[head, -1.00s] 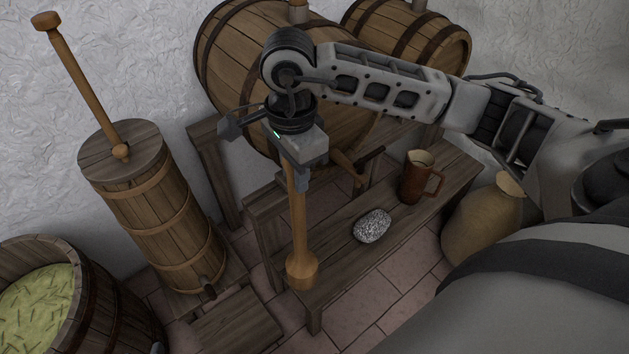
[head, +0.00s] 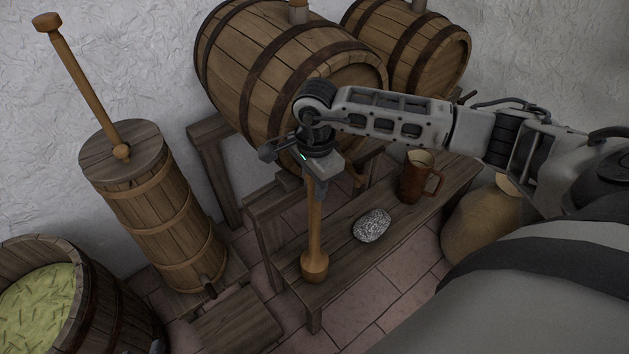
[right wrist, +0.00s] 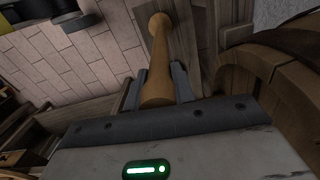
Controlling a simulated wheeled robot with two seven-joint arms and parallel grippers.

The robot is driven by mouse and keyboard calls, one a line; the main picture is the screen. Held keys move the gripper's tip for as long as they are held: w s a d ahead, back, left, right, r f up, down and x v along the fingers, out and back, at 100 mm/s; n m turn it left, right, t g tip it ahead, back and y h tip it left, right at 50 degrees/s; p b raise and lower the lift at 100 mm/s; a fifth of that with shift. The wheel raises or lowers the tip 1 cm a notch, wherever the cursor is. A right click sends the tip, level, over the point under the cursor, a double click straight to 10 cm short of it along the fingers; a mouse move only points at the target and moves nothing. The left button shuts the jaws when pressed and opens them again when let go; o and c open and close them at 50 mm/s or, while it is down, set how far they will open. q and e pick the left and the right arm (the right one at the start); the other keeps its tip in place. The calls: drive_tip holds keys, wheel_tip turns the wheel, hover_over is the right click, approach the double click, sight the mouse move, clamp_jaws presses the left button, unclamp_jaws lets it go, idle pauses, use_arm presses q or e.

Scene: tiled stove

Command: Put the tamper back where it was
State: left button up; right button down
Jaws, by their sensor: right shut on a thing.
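The wooden tamper (head: 314,232) hangs upright with its thick round head at the bottom. My right gripper (head: 315,183) is shut on the upper end of its handle. In the head view the tamper's head overlaps the left end of the low bench (head: 345,262); I cannot tell whether it touches the wood. In the right wrist view the tamper (right wrist: 160,62) runs away from between the two fingers (right wrist: 158,88), with its head at the far end. My left gripper is not in view.
A grey speckled stone (head: 371,225) and a brown mug (head: 416,178) stand on the bench right of the tamper. A large barrel (head: 275,70) lies behind. A churn (head: 160,215) with a tilted stick and a tub of green stuff (head: 95,310) are at left. A sack (head: 480,225) is at right.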

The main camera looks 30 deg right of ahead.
drive_tip(key=shift+r, duration=0.1)
drive_tip(key=c, duration=1.2)
unclamp_jaws()
drive_tip(key=shift+f, duration=0.2)
drive_tip(key=shift+o, duration=0.2)
